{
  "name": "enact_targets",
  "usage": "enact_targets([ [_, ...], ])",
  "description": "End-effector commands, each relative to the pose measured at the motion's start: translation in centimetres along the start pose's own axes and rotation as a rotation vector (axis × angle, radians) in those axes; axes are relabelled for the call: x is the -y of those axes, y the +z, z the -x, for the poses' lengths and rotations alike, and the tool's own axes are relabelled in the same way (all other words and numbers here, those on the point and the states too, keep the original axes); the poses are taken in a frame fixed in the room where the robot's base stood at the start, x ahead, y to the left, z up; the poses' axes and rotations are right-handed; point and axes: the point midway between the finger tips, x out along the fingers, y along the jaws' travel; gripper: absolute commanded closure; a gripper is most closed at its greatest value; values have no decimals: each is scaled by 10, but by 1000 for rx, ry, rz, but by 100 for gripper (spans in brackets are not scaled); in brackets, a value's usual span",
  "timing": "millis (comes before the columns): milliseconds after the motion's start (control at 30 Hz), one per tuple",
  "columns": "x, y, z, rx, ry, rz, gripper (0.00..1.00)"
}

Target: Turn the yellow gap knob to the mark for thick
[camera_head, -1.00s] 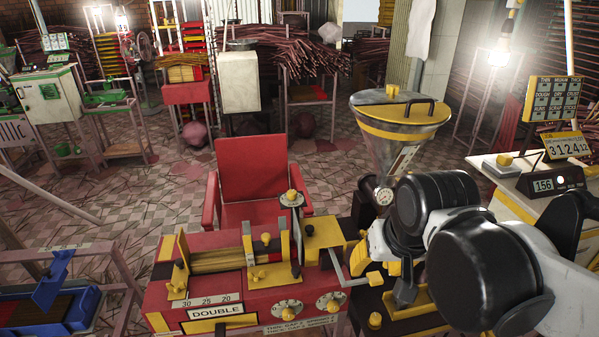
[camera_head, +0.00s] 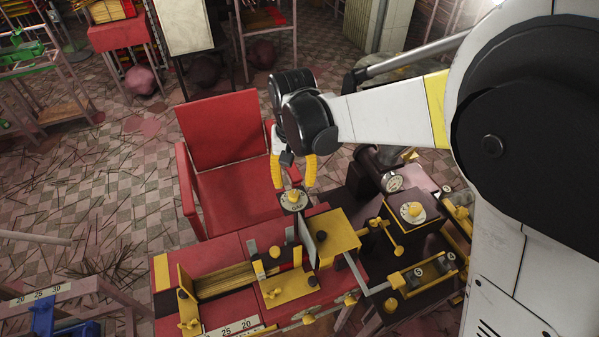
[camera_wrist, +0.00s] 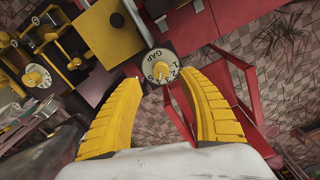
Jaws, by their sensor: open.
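The yellow gap knob (camera_head: 293,196) sits at the middle of a round pale dial on the red machine (camera_head: 223,252). In the wrist view the knob (camera_wrist: 160,66) shows with the word GAP and several numbers around it; a mark for thick cannot be made out. My gripper (camera_head: 296,168) is open, with its yellow fingers just above the dial in the head view. In the wrist view the fingertips (camera_wrist: 161,82) lie either side of the dial's lower edge, with nothing between them. Whether they touch the knob cannot be told.
A red chair (camera_head: 232,165) stands behind the machine, close to my gripper. A second dial (camera_head: 412,210) with a yellow knob is to the right. A yellow block (camera_head: 333,238) and an upright metal plate (camera_head: 307,240) stand just in front of the gap dial.

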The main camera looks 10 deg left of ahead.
Motion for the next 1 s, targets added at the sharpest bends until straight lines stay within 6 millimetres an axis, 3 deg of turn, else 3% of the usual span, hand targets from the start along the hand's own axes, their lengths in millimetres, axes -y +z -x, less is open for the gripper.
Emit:
enact_targets([
  [100, 0, -1, -27, -1, 0, 0, 53],
  [300, 0, -1, -56, -1, 0, 0, 53],
  [733, 0, 0, -65, -1, 0, 0, 54],
  [800, 0, 0, -65, -1, 0, 0, 75],
  [900, 0, 0, -65, -1, 0, 0, 100],
  [1000, 0, 0, -65, -1, 0, 0, 100],
])
